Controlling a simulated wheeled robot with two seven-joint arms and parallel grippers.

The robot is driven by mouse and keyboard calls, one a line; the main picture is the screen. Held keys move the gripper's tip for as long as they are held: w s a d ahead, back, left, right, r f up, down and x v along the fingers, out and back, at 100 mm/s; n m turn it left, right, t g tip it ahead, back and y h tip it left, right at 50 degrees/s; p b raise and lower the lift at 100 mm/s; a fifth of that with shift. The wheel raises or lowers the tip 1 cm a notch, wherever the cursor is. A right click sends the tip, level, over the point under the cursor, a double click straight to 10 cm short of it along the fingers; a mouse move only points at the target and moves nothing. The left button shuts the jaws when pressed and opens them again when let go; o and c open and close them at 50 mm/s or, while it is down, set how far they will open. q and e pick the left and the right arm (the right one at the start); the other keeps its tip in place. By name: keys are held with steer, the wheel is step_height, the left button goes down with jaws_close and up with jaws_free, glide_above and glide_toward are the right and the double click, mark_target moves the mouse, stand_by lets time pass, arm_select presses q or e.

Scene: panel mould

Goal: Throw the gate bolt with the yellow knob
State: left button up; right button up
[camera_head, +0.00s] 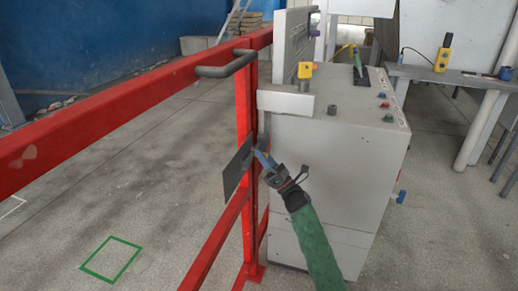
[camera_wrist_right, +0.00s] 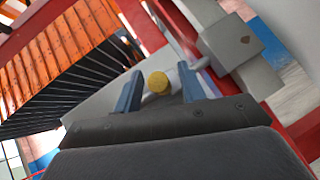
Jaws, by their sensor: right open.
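The yellow knob (camera_wrist_right: 158,82) shows in the right wrist view, in the gap between my right gripper's two blue fingers (camera_wrist_right: 160,90). I cannot tell whether either finger touches it. A grey block (camera_wrist_right: 240,48) sits on a red bar just beyond and to the right of the fingers. In the head view my right gripper (camera_head: 262,158), on a green-sleeved arm, is open at the red gate post (camera_head: 245,110), beside a dark plate (camera_head: 237,168). The knob cannot be made out there; the gripper and post seem to hide it. My left gripper is not in view.
A grey cabinet (camera_head: 340,150) stands right behind the gripper, with a yellow fitting (camera_head: 305,70) and coloured buttons on top. The red gate's rail (camera_head: 120,110) runs left, with a dark handle (camera_head: 226,66). A table (camera_head: 450,78) stands at right. Floor at left is open.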

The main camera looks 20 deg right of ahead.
steer(key=shift+x, duration=1.2)
jaws_close()
steer(key=shift+s+a+f, duration=0.1)
steer(key=shift+s+a, duration=0.05)
steer(key=shift+s, duration=0.1)
steer(key=s+a, duration=0.1)
steer(key=s, duration=0.1)
steer(key=s+a+b, duration=0.1)
steer(key=s, duration=0.1)
steer(key=shift+a, duration=0.35)
jaws_free()
steer(key=shift+s+a, duration=0.1)
